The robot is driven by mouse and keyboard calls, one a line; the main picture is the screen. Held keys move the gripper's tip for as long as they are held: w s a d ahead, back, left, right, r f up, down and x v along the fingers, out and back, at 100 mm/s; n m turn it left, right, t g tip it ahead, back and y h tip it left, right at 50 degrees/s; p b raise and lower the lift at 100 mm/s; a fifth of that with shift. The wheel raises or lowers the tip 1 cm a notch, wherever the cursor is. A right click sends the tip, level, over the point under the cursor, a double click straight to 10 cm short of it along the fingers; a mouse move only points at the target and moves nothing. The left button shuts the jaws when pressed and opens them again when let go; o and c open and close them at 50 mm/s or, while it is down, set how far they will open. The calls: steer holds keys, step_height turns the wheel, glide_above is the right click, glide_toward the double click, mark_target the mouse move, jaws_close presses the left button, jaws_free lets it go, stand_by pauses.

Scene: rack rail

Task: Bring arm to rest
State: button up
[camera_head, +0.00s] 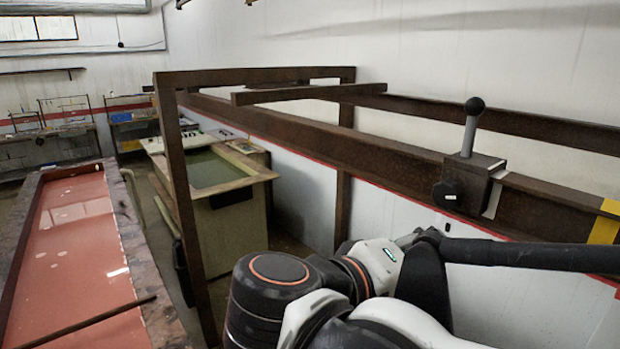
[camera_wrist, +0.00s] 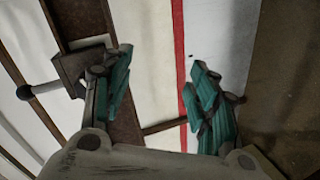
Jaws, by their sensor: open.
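My gripper (camera_wrist: 160,60) is open in the wrist view, with its two teal-padded fingers apart and nothing held between them. In the head view my arm fills the lower right, and the gripper itself cannot be made out. A dark clamp block (camera_head: 470,180) with an upright grey handle and a black ball knob (camera_head: 475,106) sits on the brown rail (camera_head: 385,160). In the wrist view the block (camera_wrist: 72,68) lies beside the left finger, which partly overlaps it. I cannot tell whether they touch.
A yellow band (camera_head: 605,222) marks the rail at right. A second brown beam (camera_head: 420,105) runs behind it, and a brown frame post (camera_head: 182,190) stands left. A tank (camera_head: 215,172) stands behind the post.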

steer(key=s+d+f+m+g+y+b, duration=0.1)
steer(key=f+y+b, duration=1)
steer(key=f+b, duration=1.9)
step_height(320, 180, down, 17)
steer(key=shift+s+d+f+m+y, duration=0.1)
steer(key=shift+s+d+m+y, duration=0.35)
steer(key=shift+d+m, duration=0.7)
